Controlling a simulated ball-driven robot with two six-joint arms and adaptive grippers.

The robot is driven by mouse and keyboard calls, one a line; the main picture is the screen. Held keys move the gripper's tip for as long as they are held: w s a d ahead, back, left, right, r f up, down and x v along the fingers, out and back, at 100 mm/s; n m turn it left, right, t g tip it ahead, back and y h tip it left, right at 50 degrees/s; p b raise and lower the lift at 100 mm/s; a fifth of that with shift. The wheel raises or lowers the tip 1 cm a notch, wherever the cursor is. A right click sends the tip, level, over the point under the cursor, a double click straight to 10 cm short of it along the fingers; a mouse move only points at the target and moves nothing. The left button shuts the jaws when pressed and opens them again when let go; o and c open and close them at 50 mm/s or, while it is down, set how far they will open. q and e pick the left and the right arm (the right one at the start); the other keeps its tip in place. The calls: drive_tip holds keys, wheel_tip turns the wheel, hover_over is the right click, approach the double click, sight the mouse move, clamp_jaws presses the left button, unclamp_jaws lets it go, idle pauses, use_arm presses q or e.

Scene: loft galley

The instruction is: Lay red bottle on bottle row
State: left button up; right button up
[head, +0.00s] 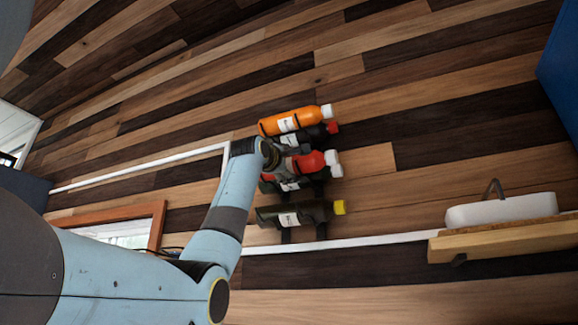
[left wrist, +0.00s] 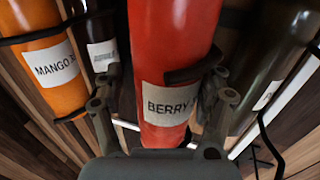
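The red bottle (head: 306,162) has a white cap and lies in or on the bottle row, between a dark bottle with a red cap (head: 316,133) and another dark bottle (head: 285,185). In the left wrist view the red bottle (left wrist: 178,45) carries a BERRY label. My left gripper (left wrist: 165,85) has a finger on each side of it. A narrow gap shows at the left finger, while the right finger is close to or touching the bottle. The gripper looks open. My right gripper is not in view.
An orange bottle (head: 290,121) tops the row and a dark bottle with a yellow cap (head: 298,213) ends it. A wooden shelf (head: 500,238) with a white container (head: 500,209) is at right. A wood-framed opening (head: 120,230) is at lower left.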

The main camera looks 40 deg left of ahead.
use_arm(q)
drive_tip(key=shift+o, duration=0.4)
drive_tip(key=shift+f, duration=0.1)
drive_tip(key=v, duration=1.2)
